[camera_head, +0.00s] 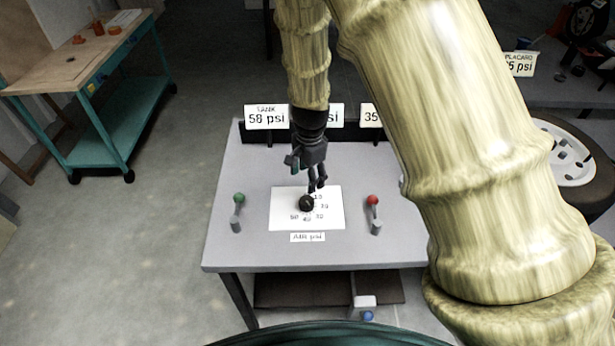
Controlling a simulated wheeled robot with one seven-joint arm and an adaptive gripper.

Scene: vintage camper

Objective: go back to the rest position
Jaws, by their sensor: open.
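My gripper (317,184) is dark and points down over the grey table (240,165). It is open, with nothing seen between its fingers. Its tips are just above and slightly right of a black knob (306,203) on a white dial sheet (335,216); I cannot tell whether they touch. My arm comes down from the top and covers the table's right side and part of the signs behind.
A green-topped lever (238,200) and a red-topped lever (373,201) flank the sheet. A "58 psi" sign (266,117) stands at the back. A teal cart (125,130) is at left, a wheel (568,155) at right. The floor at left is clear.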

